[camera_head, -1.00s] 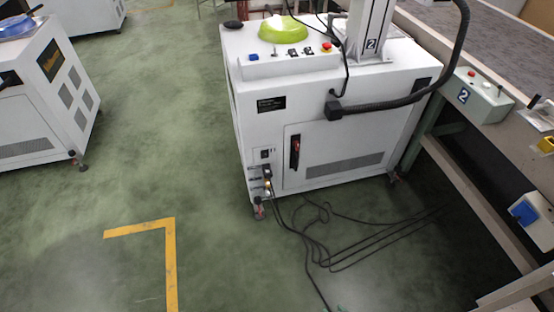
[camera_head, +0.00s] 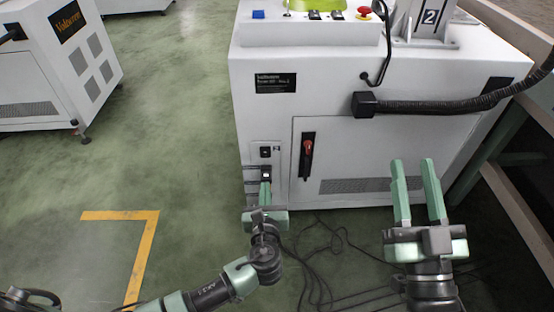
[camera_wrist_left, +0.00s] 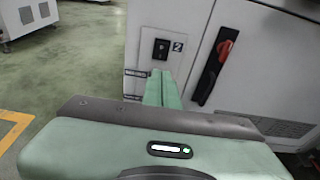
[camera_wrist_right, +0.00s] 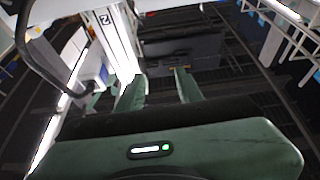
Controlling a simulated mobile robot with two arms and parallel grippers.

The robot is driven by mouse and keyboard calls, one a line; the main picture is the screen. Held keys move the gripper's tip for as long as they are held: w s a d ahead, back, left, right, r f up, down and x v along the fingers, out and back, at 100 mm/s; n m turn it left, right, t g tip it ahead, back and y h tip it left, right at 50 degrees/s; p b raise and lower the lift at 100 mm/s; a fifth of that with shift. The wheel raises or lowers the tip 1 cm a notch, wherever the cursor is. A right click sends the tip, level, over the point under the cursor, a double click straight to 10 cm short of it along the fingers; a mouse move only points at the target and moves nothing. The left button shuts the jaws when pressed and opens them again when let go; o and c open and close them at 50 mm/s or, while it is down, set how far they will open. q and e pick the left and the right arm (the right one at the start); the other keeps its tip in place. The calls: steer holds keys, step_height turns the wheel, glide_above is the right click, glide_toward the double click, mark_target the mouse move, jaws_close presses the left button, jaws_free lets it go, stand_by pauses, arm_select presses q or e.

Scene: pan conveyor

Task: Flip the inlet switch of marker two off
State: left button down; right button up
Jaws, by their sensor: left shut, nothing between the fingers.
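Marker two is the white cabinet (camera_head: 350,90) in front of me, with a "2" plate on its column. A small black inlet switch (camera_head: 265,152) sits in a panel low on its front left. In the left wrist view the switch (camera_wrist_left: 160,48) shows beside a "2" label; I cannot tell its position. My left gripper (camera_head: 265,184) is shut and empty, fingertips just below the switch in the head view, over the connector area. It also shows in the left wrist view (camera_wrist_left: 161,75). I cannot tell whether it touches anything. My right gripper (camera_head: 413,165) is open and empty, before the cabinet's lower right.
A red-handled switch (camera_head: 308,147) is on the cabinet door, right of the inlet panel. A black hose (camera_head: 440,104) runs off to the right. Black cables (camera_head: 318,262) lie on the floor below. Another white cabinet (camera_head: 60,90) stands at left; green floor between is free.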

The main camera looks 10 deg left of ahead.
arm_select(q)
steer(key=shift+w+d+r, duration=0.1)
steer(key=shift+r, duration=0.2)
arm_select(e)
steer(key=shift+s+d+r, duration=0.1)
steer(key=shift+s+r, duration=0.05)
steer(key=shift+r, duration=0.25)
